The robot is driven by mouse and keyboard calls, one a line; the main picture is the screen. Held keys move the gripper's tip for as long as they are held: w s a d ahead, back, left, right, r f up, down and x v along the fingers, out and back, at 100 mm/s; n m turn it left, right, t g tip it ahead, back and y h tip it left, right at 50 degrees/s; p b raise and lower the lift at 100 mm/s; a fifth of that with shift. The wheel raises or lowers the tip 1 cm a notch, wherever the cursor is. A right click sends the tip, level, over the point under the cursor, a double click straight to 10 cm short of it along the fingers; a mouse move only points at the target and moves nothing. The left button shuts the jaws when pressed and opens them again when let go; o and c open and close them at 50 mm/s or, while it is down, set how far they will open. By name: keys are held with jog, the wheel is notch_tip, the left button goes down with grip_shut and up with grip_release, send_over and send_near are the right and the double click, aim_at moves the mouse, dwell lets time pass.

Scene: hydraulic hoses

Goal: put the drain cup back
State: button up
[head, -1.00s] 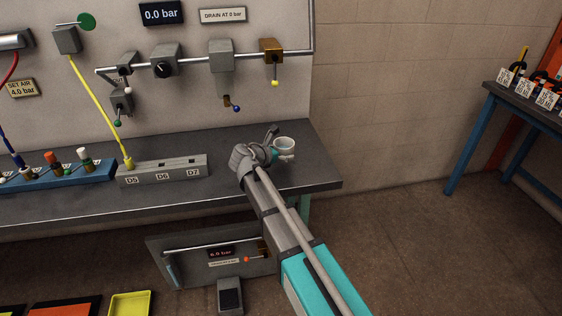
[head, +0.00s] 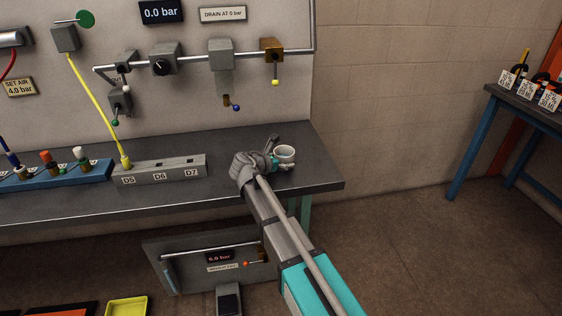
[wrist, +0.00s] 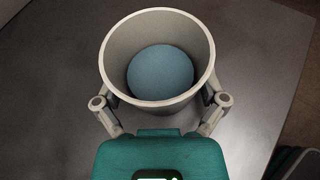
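The drain cup (head: 285,150) is a pale grey, open cup near the right end of the bench. In the wrist view the cup (wrist: 118,45) fills the upper middle, with a round blue-grey surface inside. My gripper (head: 281,164) reaches it from the near left. In the wrist view its two fingers lie against opposite sides of the cup, shut on it. The cup looks upright. Its base is hidden, so I cannot tell whether it touches the bench top.
The dark bench top (head: 315,165) is clear right of the cup. A grey block labelled D5 to D7 (head: 160,170) stands to the left. On the wall behind are a grey unit with a blue-tipped lever (head: 222,58), a brass valve (head: 272,50) and a "DRAIN AT 0 bar" sign (head: 222,14).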

jog(key=shift+o, duration=0.3)
jog(key=shift+r, duration=0.2)
jog(key=shift+s+a+r+p, duration=0.1)
jog(key=shift+s+p, duration=0.05)
jog(key=shift+p, duration=0.15)
jog(key=p+v, duration=0.3)
jog(key=v, duration=0.6)
jog(key=shift+s+a+r+p, duration=0.2)
jog(key=shift+s+r+p, duration=0.05)
jog(key=shift+p, duration=0.15)
jog(key=shift+v, duration=0.9)
jog(key=shift+f, duration=0.1)
